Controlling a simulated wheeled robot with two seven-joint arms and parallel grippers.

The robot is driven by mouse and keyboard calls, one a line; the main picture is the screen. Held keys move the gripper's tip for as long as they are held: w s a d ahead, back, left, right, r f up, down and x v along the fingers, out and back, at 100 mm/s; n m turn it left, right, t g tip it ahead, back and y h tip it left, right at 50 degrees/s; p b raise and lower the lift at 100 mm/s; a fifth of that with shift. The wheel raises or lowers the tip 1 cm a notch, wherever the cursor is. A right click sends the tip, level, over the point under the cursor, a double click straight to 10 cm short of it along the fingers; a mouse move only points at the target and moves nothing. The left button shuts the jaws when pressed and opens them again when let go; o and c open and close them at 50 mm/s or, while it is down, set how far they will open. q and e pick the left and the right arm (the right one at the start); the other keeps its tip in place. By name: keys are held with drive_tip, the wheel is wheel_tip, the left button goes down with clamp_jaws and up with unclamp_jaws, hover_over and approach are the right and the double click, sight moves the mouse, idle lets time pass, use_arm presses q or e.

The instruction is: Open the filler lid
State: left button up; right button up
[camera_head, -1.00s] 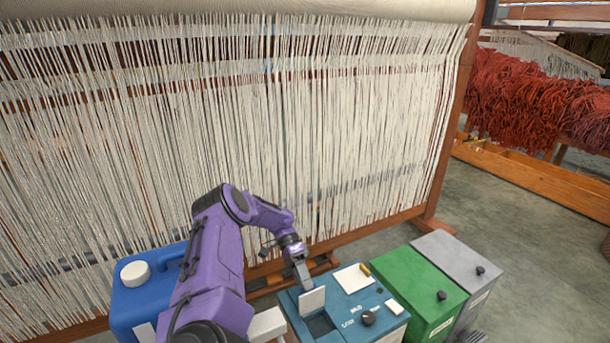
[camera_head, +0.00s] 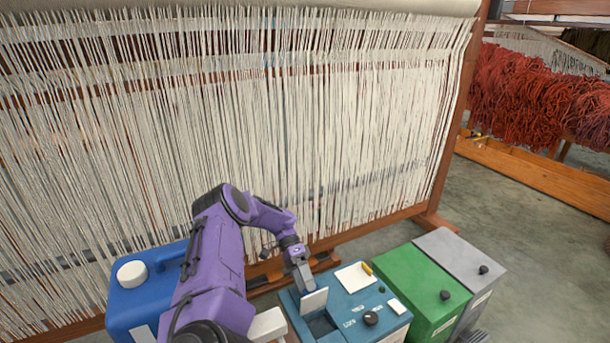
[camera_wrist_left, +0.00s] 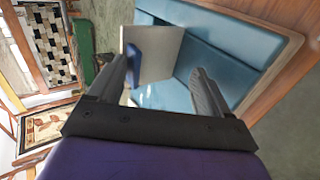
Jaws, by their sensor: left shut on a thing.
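The filler lid (camera_head: 314,302) is a pale square plate. It stands up steeply at the edge of a dark square opening (camera_head: 321,325) in the top of the teal box (camera_head: 356,303). My left gripper (camera_head: 305,287) is at the lid and shut on it. In the left wrist view the lid (camera_wrist_left: 160,50) is a grey-beige panel with a small blue part (camera_wrist_left: 133,65) near one finger of my left gripper (camera_wrist_left: 163,78). The exact contact is hard to see. My right gripper is not in view.
A blue canister (camera_head: 146,300) with a white cap stands left of my arm. A green box (camera_head: 420,287) and a grey box (camera_head: 459,270) stand right of the teal box. A large loom (camera_head: 300,130) with pale threads rises behind. Open floor lies to the right.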

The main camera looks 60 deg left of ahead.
use_arm(q)
drive_tip(key=shift+s+f, duration=0.15)
drive_tip(key=shift+s, duration=0.15)
drive_tip(key=shift+c, duration=1.3)
drive_tip(key=shift+a+r, duration=0.2)
drive_tip(key=shift+a, duration=0.05)
drive_tip(key=shift+c, duration=0.4)
drive_tip(key=b+v, duration=0.1)
drive_tip(key=v, duration=0.3)
drive_tip(key=b+v, duration=0.1)
drive_tip(key=v, duration=0.4)
drive_tip(key=shift+w+a+r, duration=0.15)
drive_tip(key=shift+w+r, duration=0.05)
drive_tip(key=shift+r, duration=0.05)
drive_tip(key=shift+c, duration=0.2)
drive_tip(key=shift+a+r, duration=0.25)
drive_tip(key=shift+r, duration=0.1)
